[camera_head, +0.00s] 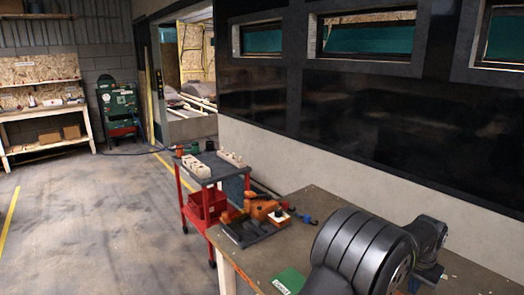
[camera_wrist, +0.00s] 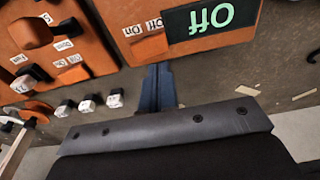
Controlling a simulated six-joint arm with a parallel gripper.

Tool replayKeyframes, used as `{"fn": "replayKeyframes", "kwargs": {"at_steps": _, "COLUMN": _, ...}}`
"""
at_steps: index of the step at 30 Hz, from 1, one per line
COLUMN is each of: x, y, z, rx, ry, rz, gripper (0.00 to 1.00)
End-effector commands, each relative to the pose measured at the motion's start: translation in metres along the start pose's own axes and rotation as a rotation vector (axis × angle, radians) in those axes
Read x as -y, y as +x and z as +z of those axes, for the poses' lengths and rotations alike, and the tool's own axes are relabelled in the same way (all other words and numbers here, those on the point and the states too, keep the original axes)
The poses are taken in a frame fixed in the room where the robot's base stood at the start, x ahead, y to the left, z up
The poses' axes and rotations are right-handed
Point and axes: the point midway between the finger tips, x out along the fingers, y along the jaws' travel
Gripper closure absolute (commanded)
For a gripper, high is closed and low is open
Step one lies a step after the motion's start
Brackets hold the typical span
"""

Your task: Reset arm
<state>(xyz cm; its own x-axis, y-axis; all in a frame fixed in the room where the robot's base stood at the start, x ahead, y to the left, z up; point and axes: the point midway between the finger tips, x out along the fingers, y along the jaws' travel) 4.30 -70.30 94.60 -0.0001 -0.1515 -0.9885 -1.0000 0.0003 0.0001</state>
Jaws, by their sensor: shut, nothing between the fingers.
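My gripper (camera_wrist: 157,88) shows in the wrist view as two narrow blue-grey fingers side by side, shut and empty. Its tips are close in the picture to the lower edge of an orange panel (camera_wrist: 142,46) with a dark display (camera_wrist: 210,20) reading "Off" in green, upside down. I cannot tell whether they touch it. In the head view my dark grey arm fills the lower right, and I cannot make out the gripper there.
A second orange panel (camera_wrist: 80,30) with dark knobs and several small labelled switches lies at the left in the wrist view. Orange equipment (camera_head: 262,208) sits on a workbench (camera_head: 318,202). A red trolley (camera_head: 205,205) stands behind it. Open floor (camera_head: 110,215) lies left.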

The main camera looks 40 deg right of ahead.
Motion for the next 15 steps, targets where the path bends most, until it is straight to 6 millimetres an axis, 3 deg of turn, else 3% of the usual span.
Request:
{"fn": "replayKeyframes", "kwargs": {"at_steps": 6, "x": 0.0, "y": -0.045, "z": -0.007, "rx": -0.002, "ry": 0.0, "rz": 0.0, "gripper": 1.0}}
{"fn": "replayKeyframes", "kwargs": {"at_steps": 15, "x": 0.013, "y": -0.103, "z": 0.008, "rx": -0.027, "ry": -0.021, "rz": 0.09, "gripper": 1.0}}
